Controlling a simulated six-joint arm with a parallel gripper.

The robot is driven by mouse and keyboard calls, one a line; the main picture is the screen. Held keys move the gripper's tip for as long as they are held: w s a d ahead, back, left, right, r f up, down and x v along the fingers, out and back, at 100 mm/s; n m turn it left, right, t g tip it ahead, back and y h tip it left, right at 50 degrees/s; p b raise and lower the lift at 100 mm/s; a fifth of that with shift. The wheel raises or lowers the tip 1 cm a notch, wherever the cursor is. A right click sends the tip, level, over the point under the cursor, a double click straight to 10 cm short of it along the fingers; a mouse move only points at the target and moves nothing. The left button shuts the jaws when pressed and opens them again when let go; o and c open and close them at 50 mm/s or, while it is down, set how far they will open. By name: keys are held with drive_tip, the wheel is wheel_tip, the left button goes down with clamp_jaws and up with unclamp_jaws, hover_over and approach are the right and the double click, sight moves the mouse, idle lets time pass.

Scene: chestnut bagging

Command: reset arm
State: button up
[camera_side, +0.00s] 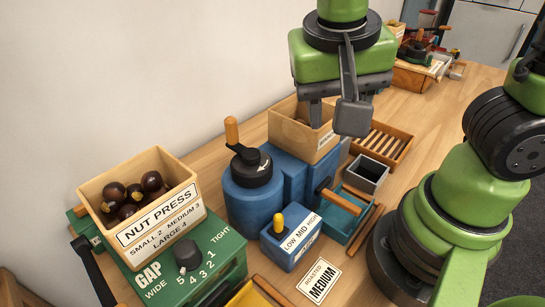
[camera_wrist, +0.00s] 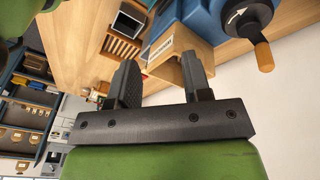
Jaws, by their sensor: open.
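My gripper (camera_side: 334,112) hangs at the top centre of the side view, above an open wooden box (camera_side: 287,128) with a small label. Its fingers are apart; one is partly hidden behind my wrist camera. In the wrist view, my gripper (camera_wrist: 160,72) shows two dark fingers spread wide, and the wooden box (camera_wrist: 178,46) appears beyond and between them. I see nothing held between the fingers. The inside of the box is mostly hidden in the side view.
A blue machine (camera_side: 253,200) with an orange-handled lever stands centre. Left is a green nut press (camera_side: 205,262) under a wooden hopper (camera_side: 125,225) of chestnuts. Right of the machine are a grey bin (camera_side: 367,174), a slatted tray (camera_side: 385,141) and a "MEDIUM" card (camera_side: 319,281).

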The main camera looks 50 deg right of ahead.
drive_tip(key=w+a+f+m+t+h, duration=0.1)
drive_tip(key=w+a+f+m+h, duration=0.1)
drive_tip(key=a+f+h, duration=0.2)
drive_tip(key=m+t+h, duration=0.1)
drive_tip(key=t+h, duration=0.2)
drive_tip(key=t, duration=0.1)
hover_over(277, 235)
wheel_tip(277, 235, down, 6)
drive_tip(key=shift+r, duration=0.1)
drive_tip(key=shift+f, duration=1)
clamp_jaws()
